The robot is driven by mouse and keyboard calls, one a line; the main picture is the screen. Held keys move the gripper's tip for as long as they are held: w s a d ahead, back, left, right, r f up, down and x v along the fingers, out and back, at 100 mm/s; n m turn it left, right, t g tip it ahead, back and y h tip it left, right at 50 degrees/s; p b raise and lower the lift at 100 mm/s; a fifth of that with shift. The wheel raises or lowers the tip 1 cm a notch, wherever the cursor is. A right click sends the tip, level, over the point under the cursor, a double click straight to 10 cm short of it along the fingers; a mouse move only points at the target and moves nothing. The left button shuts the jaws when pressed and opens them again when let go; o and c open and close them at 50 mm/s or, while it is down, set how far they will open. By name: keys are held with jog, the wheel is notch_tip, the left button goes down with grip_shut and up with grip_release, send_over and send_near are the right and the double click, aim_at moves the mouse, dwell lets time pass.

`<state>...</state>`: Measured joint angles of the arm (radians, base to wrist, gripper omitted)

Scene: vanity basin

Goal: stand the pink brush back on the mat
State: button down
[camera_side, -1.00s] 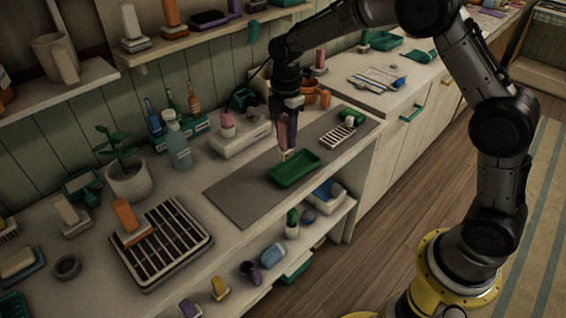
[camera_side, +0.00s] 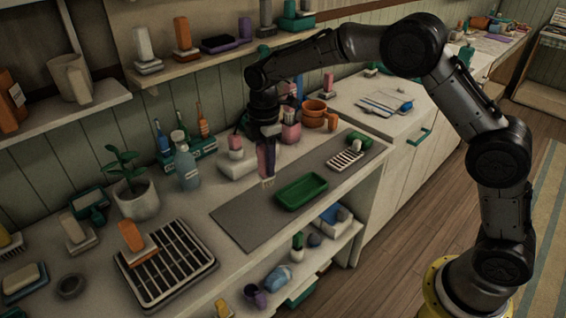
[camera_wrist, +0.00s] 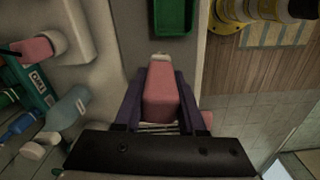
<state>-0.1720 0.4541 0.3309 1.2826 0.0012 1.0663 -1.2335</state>
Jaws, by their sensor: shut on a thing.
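The pink brush (camera_wrist: 160,95) is held between the two purple fingers of my gripper (camera_wrist: 161,80), which is shut on it. In the side view my gripper (camera_side: 266,158) points down over the left part of the grey mat (camera_side: 235,215), near its back edge. The brush's pale end (camera_side: 268,183) points down, close to the mat; I cannot tell whether it touches. The fingers hide much of the brush in the side view.
A green tray (camera_side: 302,190) lies on the mat just right of my gripper. A white block with a pink-topped piece (camera_side: 236,145) stands behind left, and a pink cup (camera_side: 291,131) behind right. A white rack (camera_side: 345,160) is farther right. The mat's left end is clear.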

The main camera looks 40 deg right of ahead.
jog(key=a+f+n, duration=0.1)
jog(key=a, duration=0.7)
jog(key=shift+s+f, duration=0.1)
jog(key=shift+f, duration=3)
jog(key=shift+f, duration=0.45)
jog(key=shift+c, duration=2.1)
grip_release()
